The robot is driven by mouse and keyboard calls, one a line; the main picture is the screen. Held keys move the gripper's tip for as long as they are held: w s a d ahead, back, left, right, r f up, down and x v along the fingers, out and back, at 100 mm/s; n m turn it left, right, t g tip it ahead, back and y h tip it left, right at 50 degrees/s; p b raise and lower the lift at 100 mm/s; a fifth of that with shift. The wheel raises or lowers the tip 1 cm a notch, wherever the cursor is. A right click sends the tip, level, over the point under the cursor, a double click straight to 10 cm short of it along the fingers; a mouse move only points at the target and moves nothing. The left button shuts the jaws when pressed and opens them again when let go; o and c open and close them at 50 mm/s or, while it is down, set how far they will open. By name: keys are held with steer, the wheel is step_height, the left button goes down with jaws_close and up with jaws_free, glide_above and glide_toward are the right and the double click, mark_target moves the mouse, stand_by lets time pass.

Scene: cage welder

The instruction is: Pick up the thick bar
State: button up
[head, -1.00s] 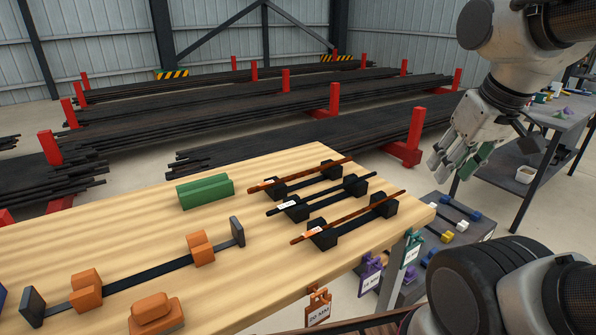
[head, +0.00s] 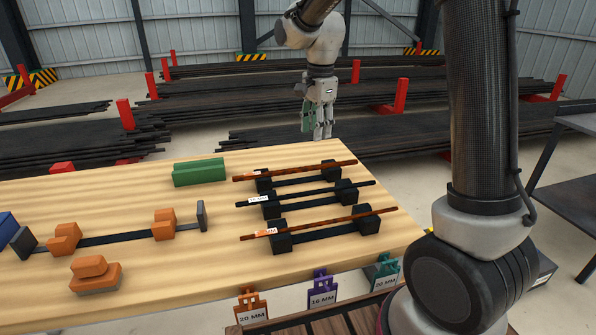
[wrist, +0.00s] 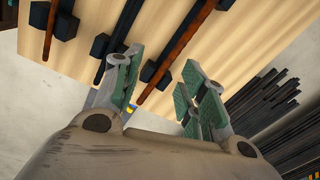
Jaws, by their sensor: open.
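Three bars lie side by side on black blocks on the wooden table. The far one (head: 300,171) is rust-brown, the middle one (head: 310,193) is dark, and the near one (head: 330,222) is rust-brown. I cannot tell for sure which is thickest. My gripper (head: 318,132) is open and empty beyond the table's far edge, its fingers pointing down, apart from the bars. In the wrist view its green-padded fingers (wrist: 163,64) stand apart, with the far rust-brown bar (wrist: 178,48) beyond them.
A green block (head: 199,172) lies left of the bars. Orange clamps (head: 164,224) sit on a flat strip at the table's left. Size tags, including an orange 20 MM one (head: 251,305), hang at the front edge. Dark stock racks (head: 350,130) stand behind the table.

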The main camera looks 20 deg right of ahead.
mark_target(298, 168)
steer(key=w+a+f+m, duration=0.1)
steer(key=f, duration=0.1)
steer(key=w+a+f+m, duration=0.1)
steer(key=w+f, duration=0.1)
steer(key=w+a+f+m, duration=0.1)
steer(key=f, duration=0.1)
steer(key=shift+w+a+g, duration=0.3)
steer(key=shift+a+g, duration=0.1)
step_height(298, 168, down, 8)
steer(key=shift+w+f, duration=0.1)
steer(key=shift+w, duration=0.05)
jaws_close()
